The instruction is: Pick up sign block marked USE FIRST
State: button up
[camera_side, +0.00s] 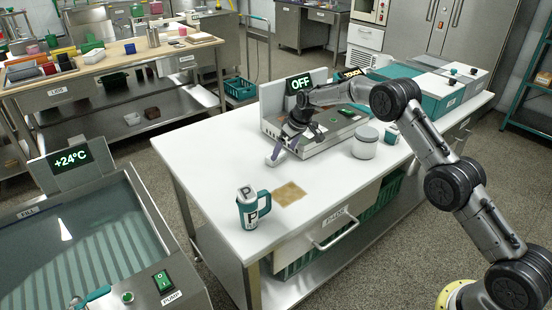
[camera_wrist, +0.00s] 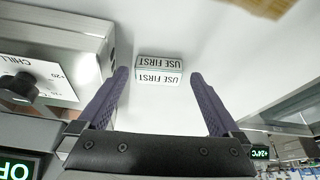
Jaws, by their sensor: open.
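The sign block marked USE FIRST (camera_wrist: 159,70) is a small white block with the dark words on two faces, upside down in the wrist view. It stands on the white tabletop. In the side view a small pale block (camera_side: 275,157) sits beside the machine, just under my gripper (camera_side: 284,144). In the wrist view my gripper (camera_wrist: 159,75) is open, its two purple-grey fingers to the left and right of the block. White gaps show on both sides, with no contact visible. How far the fingertips reach down beside the block is hard to tell.
The steel machine with the OFF display (camera_side: 298,84) stands close behind my gripper; its CHILL panel (camera_wrist: 38,80) is at left in the wrist view. A teal-and-white mug (camera_side: 250,212), a brown patch (camera_side: 289,194) and a lidded jar (camera_side: 365,143) are on the table. The left tabletop is clear.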

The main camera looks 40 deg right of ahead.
aim_at(280, 158)
jog(key=shift+x, duration=2.1)
jog(key=c, duration=1)
jog(key=shift+r, duration=0.1)
